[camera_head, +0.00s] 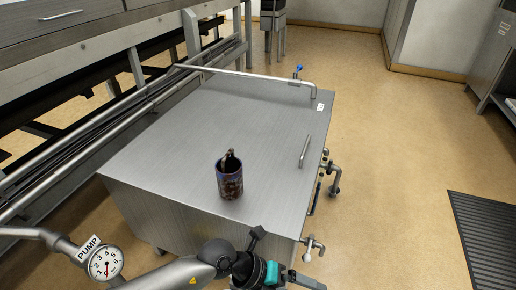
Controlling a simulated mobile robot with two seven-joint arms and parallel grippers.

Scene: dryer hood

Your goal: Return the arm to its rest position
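One of my arms shows at the bottom centre, coming in from the lower left, so I take it as my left arm. Its grey link leads to a dark wrist with a teal ring. My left gripper (257,238) seems to be the dark part by this wrist, at the near edge of the steel unit (190,130). Its fingers are not clear, and I see nothing held. My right gripper is not in view. The steel unit has a flat top, a bar handle (305,151) and a long pipe (250,76) along its far side.
A dark patterned cup (229,182) with something sticking out stands on the unit's top. A pump gauge (105,263) on a pipe is at lower left. Valves (313,245) stick out on the unit's right. Tan floor is open at right, beside a dark floor grate (490,235).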

